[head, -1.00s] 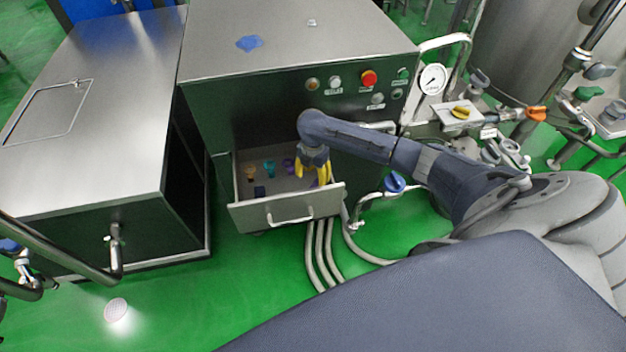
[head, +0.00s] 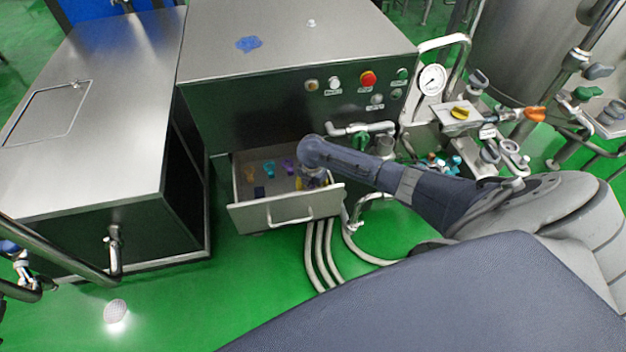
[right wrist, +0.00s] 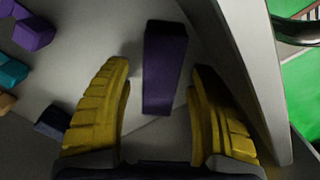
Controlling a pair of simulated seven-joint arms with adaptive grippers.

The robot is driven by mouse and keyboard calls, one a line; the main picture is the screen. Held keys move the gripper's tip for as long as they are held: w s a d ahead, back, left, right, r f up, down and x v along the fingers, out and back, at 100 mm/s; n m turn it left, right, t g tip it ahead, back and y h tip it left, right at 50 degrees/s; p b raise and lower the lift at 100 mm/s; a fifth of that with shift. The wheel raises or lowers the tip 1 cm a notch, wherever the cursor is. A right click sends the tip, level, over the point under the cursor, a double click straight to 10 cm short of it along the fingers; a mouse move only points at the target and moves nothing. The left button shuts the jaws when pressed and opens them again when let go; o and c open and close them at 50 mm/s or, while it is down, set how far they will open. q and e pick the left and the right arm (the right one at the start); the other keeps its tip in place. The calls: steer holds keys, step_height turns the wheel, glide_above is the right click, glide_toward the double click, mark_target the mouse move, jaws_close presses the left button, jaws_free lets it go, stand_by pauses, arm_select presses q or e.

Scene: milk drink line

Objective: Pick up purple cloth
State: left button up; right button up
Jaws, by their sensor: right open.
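The purple cloth (right wrist: 165,68) is a dark, folded-looking strip on the drawer floor in the right wrist view. It lies between and just beyond the yellow fingers of my right gripper (right wrist: 160,105), close to the drawer wall. My right gripper is open and empty, with a finger on either side of the cloth's near end. In the head view my right gripper (head: 312,184) reaches down into the open drawer (head: 290,211), and the cloth is hidden behind it. My left gripper does not show.
Other small items lie in the drawer: an orange one (head: 250,173), a teal one (head: 269,168), another purple one (head: 289,166) and a dark blue one (head: 259,191). The drawer wall (right wrist: 250,75) stands close to the right finger. A blue cloth (head: 248,43) lies on the cabinet top.

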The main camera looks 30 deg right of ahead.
steer(key=shift+o, duration=0.2)
steer(key=shift+f, duration=0.2)
steer(key=c, duration=1.3)
steer(key=shift+r, duration=0.15)
step_height(320, 180, up, 20)
stand_by(0.4)
steer(key=o, duration=0.6)
steer(key=shift+c, duration=0.2)
steer(key=c, duration=0.5)
